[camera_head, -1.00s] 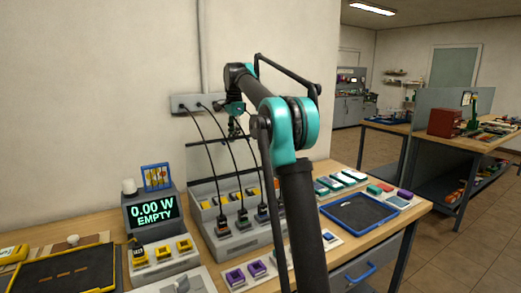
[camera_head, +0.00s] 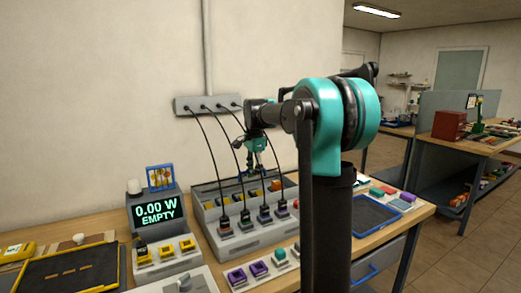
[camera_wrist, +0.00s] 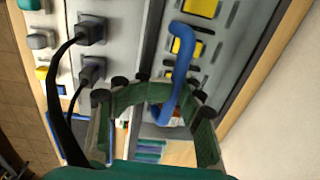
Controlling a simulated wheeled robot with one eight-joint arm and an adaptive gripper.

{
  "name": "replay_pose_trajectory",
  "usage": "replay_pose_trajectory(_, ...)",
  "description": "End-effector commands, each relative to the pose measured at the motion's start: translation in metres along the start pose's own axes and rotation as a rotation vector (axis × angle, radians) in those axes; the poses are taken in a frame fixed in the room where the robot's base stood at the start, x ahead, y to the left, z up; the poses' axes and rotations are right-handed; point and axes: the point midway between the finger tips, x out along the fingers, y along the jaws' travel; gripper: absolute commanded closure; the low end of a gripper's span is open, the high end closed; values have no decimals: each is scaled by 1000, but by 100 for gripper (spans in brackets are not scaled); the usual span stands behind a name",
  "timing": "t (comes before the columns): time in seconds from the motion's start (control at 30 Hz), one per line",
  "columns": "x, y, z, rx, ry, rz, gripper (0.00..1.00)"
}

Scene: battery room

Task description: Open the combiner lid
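The combiner is a grey box (camera_head: 245,238) on the bench, with black cables plugged along its front row. Yellow pieces show in its rear part, which also shows in the wrist view (camera_wrist: 205,72). I cannot make out how far its lid stands open. A bent blue handle (camera_wrist: 182,48) shows in the wrist view and reaches down between my fingers. My gripper (camera_head: 257,170) is low over the rear of the combiner. In the wrist view my green fingers (camera_wrist: 157,90) curl inward around the handle's end; I cannot tell whether they press on it.
A display (camera_head: 158,210) reading "0.00 W EMPTY" stands left of the combiner. The cables hang from a wall socket strip (camera_head: 207,104) close to my arm. A blue-rimmed tray (camera_head: 375,215) lies to the right, partly behind my arm. The wall is close behind.

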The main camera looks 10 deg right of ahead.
Motion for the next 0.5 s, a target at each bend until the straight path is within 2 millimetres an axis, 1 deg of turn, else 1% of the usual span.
replay_pose_trajectory(0.03, 6, 4, 0, 1, 0, -14, 68)
replay_pose_trajectory(0.27, 26, 13, 0, 1, 0, -137, 68)
replay_pose_trajectory(0.3, 19, 13, 0, 0, 0, -138, 68)
replay_pose_trajectory(0.5, -8, 16, 0, 0, 0, -135, 68)
